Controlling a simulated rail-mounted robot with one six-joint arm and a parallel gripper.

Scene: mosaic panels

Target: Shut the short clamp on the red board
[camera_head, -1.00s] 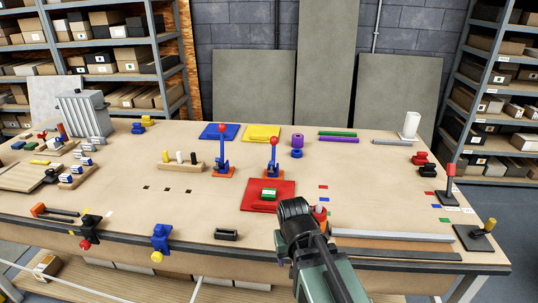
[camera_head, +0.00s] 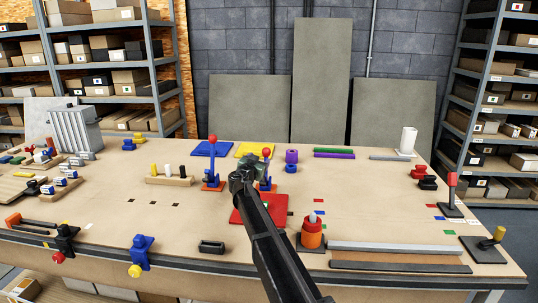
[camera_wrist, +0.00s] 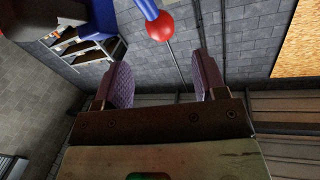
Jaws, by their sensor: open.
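The red board (camera_head: 246,213) lies on the table, partly covered by my arm. The shorter blue clamp stands at its far edge with its lever raised, topped by a red ball knob (camera_head: 267,152). My gripper (camera_head: 254,168) is just in front of this clamp and hides much of its body and the block on the board. In the wrist view my gripper (camera_wrist: 161,64) is open and empty. The red knob (camera_wrist: 160,27) and its blue lever (camera_wrist: 146,8) show beyond the fingertips, roughly centred between them. I see no contact.
A taller blue clamp (camera_head: 212,172) with a raised lever stands left of the short one. Blue (camera_head: 208,148) and yellow (camera_head: 248,150) boards lie behind. The table's middle left is mostly clear.

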